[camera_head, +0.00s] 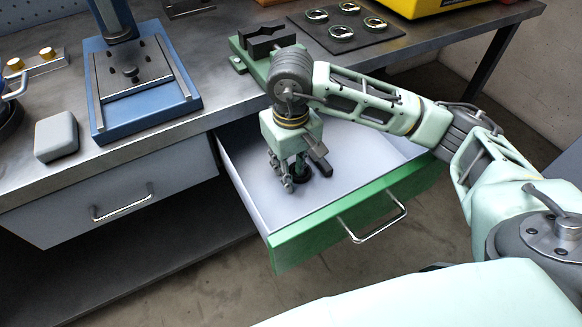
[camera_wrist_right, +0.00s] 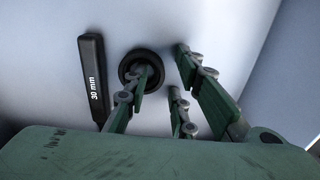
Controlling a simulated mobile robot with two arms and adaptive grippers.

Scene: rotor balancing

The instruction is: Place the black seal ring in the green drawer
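The black seal ring (camera_wrist_right: 126,69) lies flat on the light floor of the green drawer in the right wrist view. In the head view, part of it shows as a dark round shape (camera_head: 303,174) beside my fingers. The green-fronted drawer (camera_head: 310,240) is pulled out under the bench. My right gripper (camera_head: 290,177) points down inside it. In the right wrist view, the gripper's fingers (camera_wrist_right: 163,72) are apart; one overlaps the ring in the picture, the other two stand to its right. I cannot tell whether any finger touches it. My left gripper is not in view.
A black bar marked 30 mm (camera_wrist_right: 92,80) lies left of the ring in the drawer. On the bench are a blue press (camera_head: 150,120), a grey block (camera_head: 56,137), a green vise (camera_head: 262,45) and a dark mat (camera_head: 375,42) with several rings. The grey drawer (camera_head: 120,195) is shut.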

